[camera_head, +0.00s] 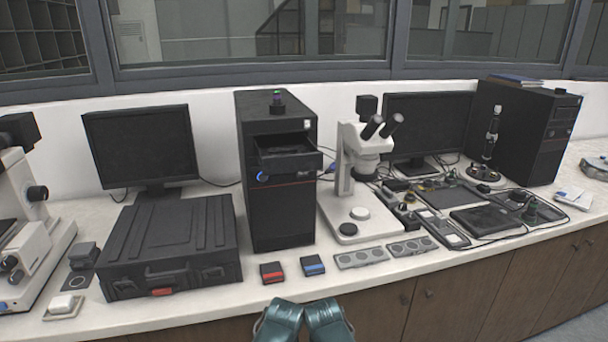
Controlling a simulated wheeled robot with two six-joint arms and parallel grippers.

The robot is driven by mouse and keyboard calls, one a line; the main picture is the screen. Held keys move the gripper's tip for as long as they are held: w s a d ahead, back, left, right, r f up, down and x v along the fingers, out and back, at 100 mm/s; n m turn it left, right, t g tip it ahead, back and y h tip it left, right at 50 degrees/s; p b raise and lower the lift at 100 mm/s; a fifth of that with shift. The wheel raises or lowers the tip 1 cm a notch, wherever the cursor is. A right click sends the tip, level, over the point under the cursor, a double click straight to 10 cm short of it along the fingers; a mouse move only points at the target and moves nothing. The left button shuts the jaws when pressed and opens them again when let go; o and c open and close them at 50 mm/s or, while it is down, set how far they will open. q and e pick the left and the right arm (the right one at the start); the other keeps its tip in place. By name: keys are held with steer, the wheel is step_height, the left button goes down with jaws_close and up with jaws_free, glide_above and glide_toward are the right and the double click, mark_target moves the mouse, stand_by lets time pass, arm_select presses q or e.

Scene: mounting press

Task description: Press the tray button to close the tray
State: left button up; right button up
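A black tower unit (283,215) stands in the middle of the bench. Its tray (290,160) sticks out of the upper front. A small round blue button (262,176) shows just below the tray's left end, and a small white square (306,124) is near the top right of the front. I cannot tell for sure which is the tray button. My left gripper (279,322) and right gripper (328,320) appear as teal parts side by side at the bottom edge, in front of the bench and apart from the tower. Their fingers are not clear.
A red-marked box (272,272) and a blue-marked box (313,265) lie in front of the tower. A black case (168,245) stands left. A white microscope (350,205) stands close on the right, with grey panels (362,258) before it.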

arm_select(q)
jaws_close()
stand_by(0.3)
stand_by(1.3)
